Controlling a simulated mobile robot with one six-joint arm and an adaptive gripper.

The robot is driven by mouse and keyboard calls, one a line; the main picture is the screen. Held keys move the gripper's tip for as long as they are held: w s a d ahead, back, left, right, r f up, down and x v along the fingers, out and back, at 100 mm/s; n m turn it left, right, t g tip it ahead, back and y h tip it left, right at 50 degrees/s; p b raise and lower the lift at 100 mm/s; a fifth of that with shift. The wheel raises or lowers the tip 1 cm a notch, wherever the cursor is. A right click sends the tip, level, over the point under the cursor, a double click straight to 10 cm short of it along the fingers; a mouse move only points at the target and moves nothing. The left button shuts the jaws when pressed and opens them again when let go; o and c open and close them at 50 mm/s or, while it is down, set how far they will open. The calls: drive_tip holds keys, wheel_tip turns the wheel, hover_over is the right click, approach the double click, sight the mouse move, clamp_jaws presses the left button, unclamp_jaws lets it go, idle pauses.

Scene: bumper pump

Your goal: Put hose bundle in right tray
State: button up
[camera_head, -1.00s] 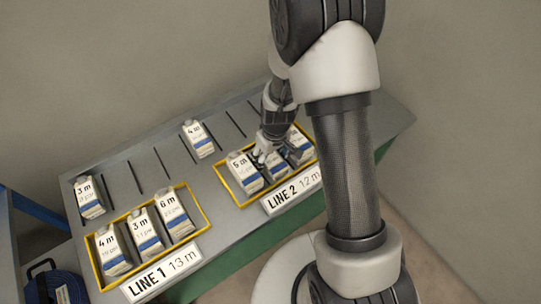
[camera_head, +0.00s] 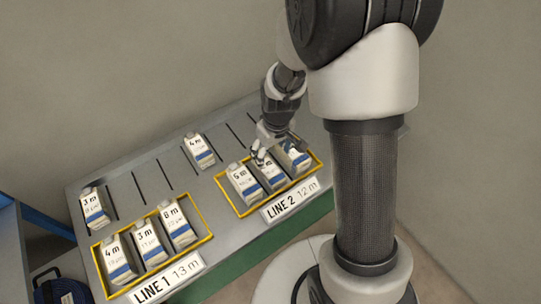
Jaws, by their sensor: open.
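The right tray (camera_head: 231,206) is a yellow-rimmed frame on the grey bench, with a "LINE 2 12 m" label in front. It holds 3 white cartons with blue bands: a left one marked 5 m (camera_head: 243,185), a middle one (camera_head: 273,177) and a right one (camera_head: 297,159). My gripper (camera_head: 272,153) is open over the middle and right cartons and partly hides them. I cannot tell whether it touches either.
The left tray (camera_head: 210,238), labelled LINE 1 13 m, holds 3 cartons. Single cartons marked 3 m (camera_head: 95,208) and 4 m (camera_head: 199,152) stand in the slotted back row, which has free slots. A blue-edged frame (camera_head: 38,219) stands at the left.

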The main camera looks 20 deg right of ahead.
drive_tip(key=s+r+m+t, duration=0.1)
drive_tip(key=s+r, duration=0.3)
drive_tip(key=r, duration=0.5)
drive_tip(key=s+r+m+t, duration=0.1)
drive_tip(key=s+r, duration=0.3)
drive_tip(key=r, duration=0.5)
drive_tip(key=s+r, duration=0.3)
drive_tip(key=s, duration=0.3)
drive_tip(key=s+r+m+t, duration=0.1)
drive_tip(key=s+r, duration=0.2)
drive_tip(key=s, duration=0.3)
drive_tip(key=shift+s+a+r+m, duration=0.15)
drive_tip(key=shift+r+m, duration=0.15)
